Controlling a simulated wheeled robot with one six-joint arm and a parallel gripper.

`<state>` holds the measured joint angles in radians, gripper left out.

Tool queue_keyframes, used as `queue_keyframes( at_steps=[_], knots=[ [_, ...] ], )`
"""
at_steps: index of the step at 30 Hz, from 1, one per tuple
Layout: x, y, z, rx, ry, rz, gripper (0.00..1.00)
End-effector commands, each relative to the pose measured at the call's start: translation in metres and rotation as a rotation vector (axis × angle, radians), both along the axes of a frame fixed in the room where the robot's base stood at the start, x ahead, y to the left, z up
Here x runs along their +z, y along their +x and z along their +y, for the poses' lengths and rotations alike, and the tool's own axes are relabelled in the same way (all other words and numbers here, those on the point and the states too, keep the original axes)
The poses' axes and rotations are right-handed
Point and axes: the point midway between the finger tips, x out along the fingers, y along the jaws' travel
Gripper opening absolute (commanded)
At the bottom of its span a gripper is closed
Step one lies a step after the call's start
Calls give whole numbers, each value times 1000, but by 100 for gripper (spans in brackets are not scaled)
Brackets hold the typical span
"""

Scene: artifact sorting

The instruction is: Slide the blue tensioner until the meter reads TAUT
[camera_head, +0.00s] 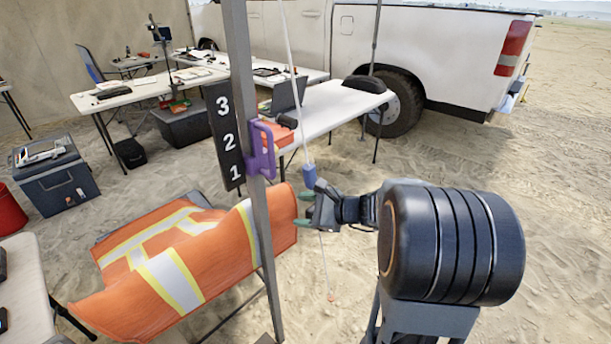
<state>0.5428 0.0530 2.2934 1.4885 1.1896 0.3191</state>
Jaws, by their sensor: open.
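The blue tensioner (309,174) sits on a thin white cord (293,80). The cord slants from the top of the picture, past my gripper, to a small orange spot (331,297) on the sand. My gripper (305,210) is open, with greenish fingertips pointing left. It is just below the tensioner in the picture; I cannot tell whether it touches the cord. No meter with the word TAUT can be made out. A black board (224,135) with the numbers 3, 2, 1 is on the grey pole, beside a purple bracket (262,150).
The grey pole (243,60) stands left of my gripper. White tables (335,108) and a white truck (440,60) stand further back. Open sand (560,150) lies to the right.

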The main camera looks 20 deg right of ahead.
Motion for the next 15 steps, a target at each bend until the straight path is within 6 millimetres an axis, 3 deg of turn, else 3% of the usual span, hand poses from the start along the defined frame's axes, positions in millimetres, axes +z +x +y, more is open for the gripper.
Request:
queue_keyframes(
  at_steps=[3,7,11,15],
  knots=[
    [-5,22,-50,-216,211,-16,62],
    [-5,33,-92,-372,360,-48,62],
    [-5,39,-114,-454,437,-71,62],
    [-4,53,-117,-478,463,-79,62]
  ],
)
